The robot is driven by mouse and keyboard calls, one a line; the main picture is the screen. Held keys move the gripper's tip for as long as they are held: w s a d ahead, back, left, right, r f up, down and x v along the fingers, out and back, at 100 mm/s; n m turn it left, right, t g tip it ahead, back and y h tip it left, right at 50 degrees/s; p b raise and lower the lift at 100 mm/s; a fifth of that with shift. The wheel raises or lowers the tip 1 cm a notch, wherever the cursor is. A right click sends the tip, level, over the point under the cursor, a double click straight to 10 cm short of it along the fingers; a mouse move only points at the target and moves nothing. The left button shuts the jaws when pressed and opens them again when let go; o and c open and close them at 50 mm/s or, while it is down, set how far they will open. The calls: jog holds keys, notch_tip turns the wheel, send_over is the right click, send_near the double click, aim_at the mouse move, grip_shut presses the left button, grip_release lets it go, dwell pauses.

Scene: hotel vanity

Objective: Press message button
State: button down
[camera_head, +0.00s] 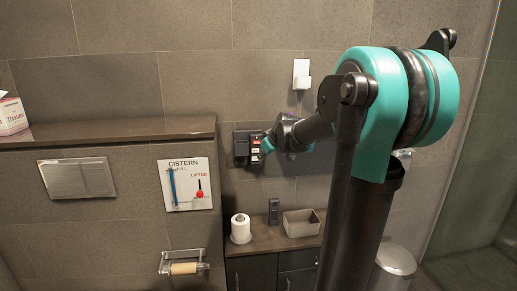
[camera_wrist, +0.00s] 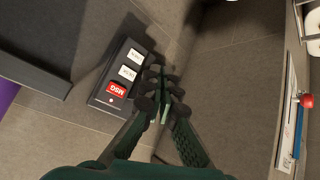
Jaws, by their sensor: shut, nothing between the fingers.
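The dark button panel (camera_wrist: 105,77) is on the tiled wall in the wrist view. Its red message button (camera_wrist: 117,90), marked MSG, is at the lower end, with two white buttons (camera_wrist: 128,73) above it in the picture. My gripper (camera_wrist: 162,84) is shut and empty, with its fingertips just right of the panel. I cannot tell whether they touch it. In the head view my gripper (camera_head: 264,147) is at the dark wall panel (camera_head: 241,148) and partly covers it.
A cistern board (camera_head: 187,187) with a red knob hangs on the wall at left. Below the panel, a counter (camera_head: 262,242) holds a toilet roll (camera_head: 240,227), a dark upright item (camera_head: 273,211) and a grey box (camera_head: 301,223). A white wall fixture (camera_head: 301,74) is above.

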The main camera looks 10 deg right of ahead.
aim_at(257, 142)
jog(key=shift+w+r, duration=0.4)
jog(key=shift+r, duration=0.25)
jog(key=shift+w, duration=4.4)
jog(key=shift+w, duration=0.45)
jog(key=shift+w, duration=0.35)
jog(key=shift+s, duration=0.8)
